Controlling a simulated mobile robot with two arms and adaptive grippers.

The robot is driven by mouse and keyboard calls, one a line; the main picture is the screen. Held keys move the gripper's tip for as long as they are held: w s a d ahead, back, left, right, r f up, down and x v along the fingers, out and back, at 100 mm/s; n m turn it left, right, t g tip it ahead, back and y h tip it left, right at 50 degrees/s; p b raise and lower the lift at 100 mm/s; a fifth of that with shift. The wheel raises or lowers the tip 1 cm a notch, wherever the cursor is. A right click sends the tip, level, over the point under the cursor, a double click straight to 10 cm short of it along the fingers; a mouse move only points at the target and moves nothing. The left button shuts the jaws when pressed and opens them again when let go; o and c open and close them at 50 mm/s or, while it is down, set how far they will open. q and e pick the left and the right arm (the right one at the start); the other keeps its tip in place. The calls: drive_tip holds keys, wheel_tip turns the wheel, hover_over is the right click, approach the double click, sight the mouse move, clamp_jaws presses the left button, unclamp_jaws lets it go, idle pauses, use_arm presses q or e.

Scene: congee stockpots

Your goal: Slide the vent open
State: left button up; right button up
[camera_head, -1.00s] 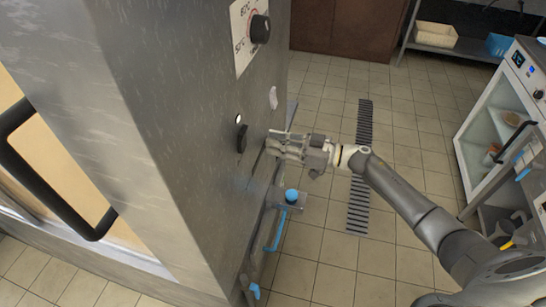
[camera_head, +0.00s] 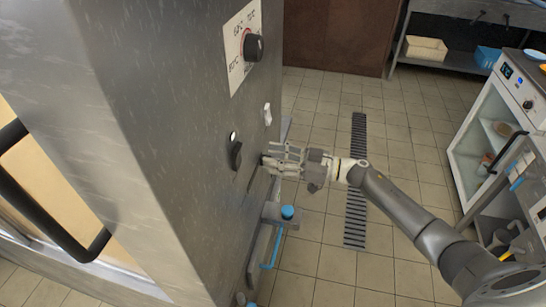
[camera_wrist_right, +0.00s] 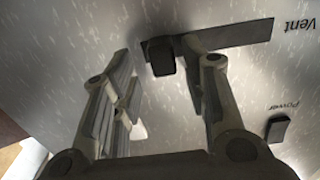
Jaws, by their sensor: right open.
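The vent control is a dark slot (camera_wrist_right: 235,35) with a small black slider knob (camera_wrist_right: 161,57) on the steel panel, labelled "Vent" in the right wrist view. The knob sits near the left end of the slot there. My right gripper (camera_wrist_right: 158,72) is open, with its fingertips on either side of the knob; I cannot tell if they touch it. In the head view my right gripper (camera_head: 270,160) is at the cabinet's side panel (camera_head: 195,140), and its fingers hide most of the slot. My left gripper is not in view.
A black power switch (camera_wrist_right: 278,129) is beside the slot, and also shows in the head view (camera_head: 235,152). A temperature dial (camera_head: 253,46) is above. A blue-capped valve (camera_head: 287,212) is close below my right gripper.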

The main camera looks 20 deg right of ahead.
drive_tip(key=v, duration=1.1)
drive_tip(key=shift+d, duration=0.1)
